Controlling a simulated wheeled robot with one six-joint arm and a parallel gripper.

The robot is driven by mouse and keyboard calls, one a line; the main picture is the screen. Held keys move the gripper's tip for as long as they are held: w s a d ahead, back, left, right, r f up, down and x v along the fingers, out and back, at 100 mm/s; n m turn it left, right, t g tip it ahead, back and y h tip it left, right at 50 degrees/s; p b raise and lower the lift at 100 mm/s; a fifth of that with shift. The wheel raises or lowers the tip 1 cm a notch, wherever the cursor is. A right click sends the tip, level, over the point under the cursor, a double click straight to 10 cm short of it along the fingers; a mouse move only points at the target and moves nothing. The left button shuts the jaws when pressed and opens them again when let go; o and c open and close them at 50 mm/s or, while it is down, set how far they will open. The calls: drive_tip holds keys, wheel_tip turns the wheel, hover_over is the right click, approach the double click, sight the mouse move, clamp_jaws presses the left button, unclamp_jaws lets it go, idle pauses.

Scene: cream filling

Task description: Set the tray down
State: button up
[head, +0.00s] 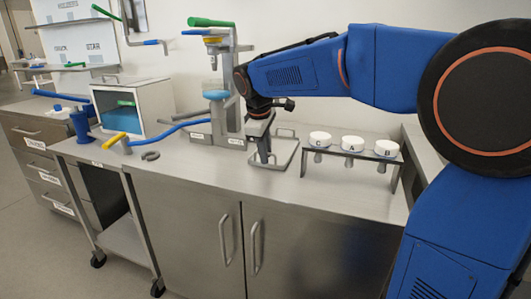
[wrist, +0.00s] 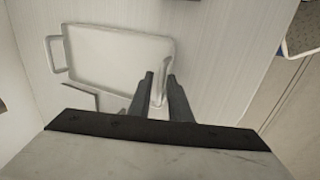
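The metal tray (head: 284,157) is level, at or just above the counter, left of the rack of white-topped nozzles; I cannot tell if it touches fully. In the wrist view the tray (wrist: 112,55) shows its raised rim and a far loop handle at left. My gripper (head: 266,159) points down over the tray's near side. In the wrist view my gripper (wrist: 160,76) has its two dark fingers on either side of the tray's near handle, close against it. The arm's end hides part of the tray in the head view.
A small rack (head: 351,154) with white-topped nozzles stands right of the tray. A grey press-like stand (head: 228,110) with a green lever is close on the left. A clear-fronted box (head: 130,107) stands further left. The counter front (head: 225,170) is bare.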

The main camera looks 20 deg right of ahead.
drive_tip(key=shift+o, duration=0.2)
drive_tip(key=shift+r, duration=0.1)
drive_tip(key=v, duration=1.2)
